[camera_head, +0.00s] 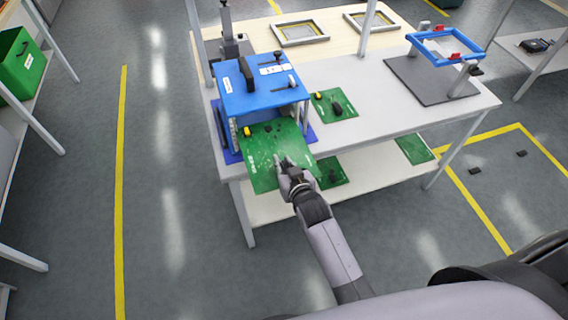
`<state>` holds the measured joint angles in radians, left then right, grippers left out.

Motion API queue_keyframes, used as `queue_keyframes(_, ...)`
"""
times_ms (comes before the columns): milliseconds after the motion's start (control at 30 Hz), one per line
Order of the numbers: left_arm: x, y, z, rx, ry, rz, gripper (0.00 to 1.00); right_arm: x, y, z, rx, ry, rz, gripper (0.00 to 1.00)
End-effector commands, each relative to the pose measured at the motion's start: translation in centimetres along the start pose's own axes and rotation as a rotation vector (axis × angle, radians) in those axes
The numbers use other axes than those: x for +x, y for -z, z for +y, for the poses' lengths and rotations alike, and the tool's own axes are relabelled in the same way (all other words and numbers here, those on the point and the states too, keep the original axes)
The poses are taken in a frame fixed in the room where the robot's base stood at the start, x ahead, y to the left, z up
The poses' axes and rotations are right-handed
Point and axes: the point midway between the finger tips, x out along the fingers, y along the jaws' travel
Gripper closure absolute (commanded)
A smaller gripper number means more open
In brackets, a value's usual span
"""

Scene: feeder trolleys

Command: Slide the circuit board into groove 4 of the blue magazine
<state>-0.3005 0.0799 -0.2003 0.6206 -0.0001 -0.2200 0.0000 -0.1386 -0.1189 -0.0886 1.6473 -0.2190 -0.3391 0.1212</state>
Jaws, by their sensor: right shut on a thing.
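A green circuit board (262,171) lies level at the open front of the blue magazine (252,95). Its far edge is at or inside the magazine's opening, and its near part sticks out past the table's front edge. Which groove it lines up with cannot be made out. My right gripper (282,163) is shut on the board's near right edge. The magazine stands upright on a blue mat at the table's left end, with a black handle on top. My left gripper is not in view.
Another green board (333,105) lies on the white table (390,112) right of the magazine. More boards lie on the lower shelf (362,182). A blue frame (446,46) stands on a grey plate at the right. The floor left of the table is clear.

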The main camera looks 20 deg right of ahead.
Motion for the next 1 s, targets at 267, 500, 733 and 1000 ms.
queue_keyframes(267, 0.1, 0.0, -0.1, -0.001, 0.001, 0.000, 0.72, 1.1, 0.8, 0.0, 0.000, 0.000, 0.007, 1.00)
queue_keyframes(500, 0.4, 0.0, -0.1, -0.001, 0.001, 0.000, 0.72, 2.4, 1.3, 0.0, 0.001, 0.000, 0.007, 1.00)
queue_keyframes(733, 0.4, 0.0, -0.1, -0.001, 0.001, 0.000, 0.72, 2.9, 1.5, 0.0, 0.001, 0.000, 0.006, 1.00)
queue_keyframes(1000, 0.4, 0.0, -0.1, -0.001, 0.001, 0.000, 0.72, 3.0, 1.5, 0.0, 0.001, 0.000, 0.007, 1.00)
